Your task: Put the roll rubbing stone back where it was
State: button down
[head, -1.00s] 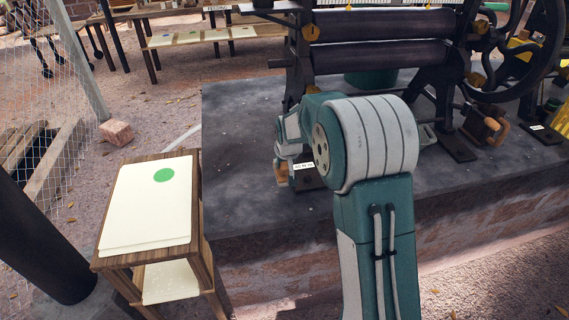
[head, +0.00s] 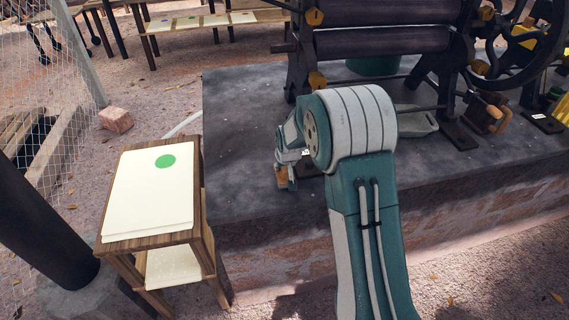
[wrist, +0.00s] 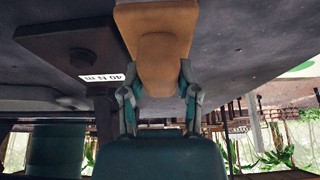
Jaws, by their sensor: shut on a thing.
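The roll rubbing stone is a tan-orange block (wrist: 157,25) with a rounded lower part, large at the top centre of the wrist view. My gripper (wrist: 160,92) is shut on it, one finger on each side. In the head view my gripper (head: 288,168) points down at the left front of the dark platform, and a small part of the stone (head: 282,180) shows below it. I cannot tell whether the stone touches the platform. A wooden stand (head: 150,238) with a cream top sheet (head: 145,205) bearing a green disc (head: 165,161) stands to the left.
The large roller machine (head: 382,42) stands on the dark platform (head: 240,115) behind my arm. A metal foot with a "40 N m" label (wrist: 101,77) is close beside the stone. The platform's left part is bare. A wire fence (head: 45,75) is at far left.

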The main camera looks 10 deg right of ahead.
jog(key=shift+d+f, duration=0.1)
jog(key=shift+f, duration=0.4)
dwell(0.4)
jog(key=shift+c, duration=1.3)
grip_release()
jog(key=s+r, duration=2)
jog(key=r, duration=0.3)
jog(key=s+r, duration=0.1)
jog(key=s, duration=1.5)
jog(key=shift+s+r+t, duration=0.35)
jog(key=shift+r+t, duration=0.05)
jog(key=shift+c, duration=0.2)
